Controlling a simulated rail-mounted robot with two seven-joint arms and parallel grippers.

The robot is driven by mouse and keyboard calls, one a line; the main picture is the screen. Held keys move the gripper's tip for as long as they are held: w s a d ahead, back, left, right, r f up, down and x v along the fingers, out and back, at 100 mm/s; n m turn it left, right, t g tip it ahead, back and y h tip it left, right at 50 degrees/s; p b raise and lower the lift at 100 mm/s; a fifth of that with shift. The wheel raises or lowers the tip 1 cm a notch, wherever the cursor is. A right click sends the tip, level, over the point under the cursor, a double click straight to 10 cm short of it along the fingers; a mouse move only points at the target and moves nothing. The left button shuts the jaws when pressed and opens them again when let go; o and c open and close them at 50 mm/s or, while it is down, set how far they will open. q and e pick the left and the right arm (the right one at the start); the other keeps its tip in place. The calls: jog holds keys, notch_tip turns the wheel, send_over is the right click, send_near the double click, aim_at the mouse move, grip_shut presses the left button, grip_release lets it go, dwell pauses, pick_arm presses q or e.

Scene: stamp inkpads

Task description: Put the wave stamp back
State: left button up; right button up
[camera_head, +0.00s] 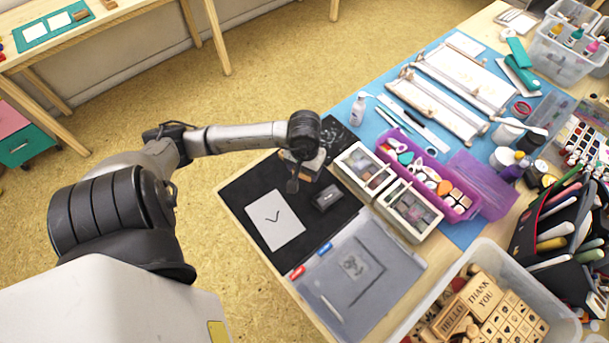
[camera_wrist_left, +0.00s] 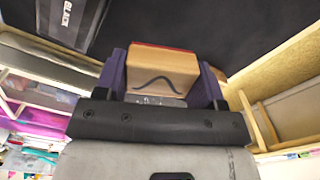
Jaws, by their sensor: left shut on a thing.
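The wave stamp (camera_wrist_left: 158,80) is a light wooden block with a dark wave line on its side and a red edge, seen in the left wrist view. My left gripper (camera_wrist_left: 163,84) is shut on it, with a dark purple finger on each side. In the head view my left gripper (camera_head: 301,178) is over the black mat (camera_head: 240,190), near its back edge, and the stamp is hard to make out there. The black inkpad (camera_head: 326,198) lies on the mat to the gripper's right; its "BLACK" label shows in the left wrist view (camera_wrist_left: 72,18). My right gripper is out of view.
A white card (camera_head: 275,220) with a check mark lies on the mat. A clear bin of wooden stamps (camera_head: 562,327) is at the bottom right. A grey folder (camera_head: 390,285) lies in front.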

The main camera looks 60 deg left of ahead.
aim_at(305, 176)
pick_arm(q)
notch_tip(305, 176, down, 4)
jog(key=shift+d+r+b, duration=0.1)
jog(key=shift+d+b, duration=0.05)
jog(key=shift+b, duration=0.25)
jog(key=shift+f, duration=0.2)
jog(key=o, duration=0.9)
jog(key=shift+r, duration=0.1)
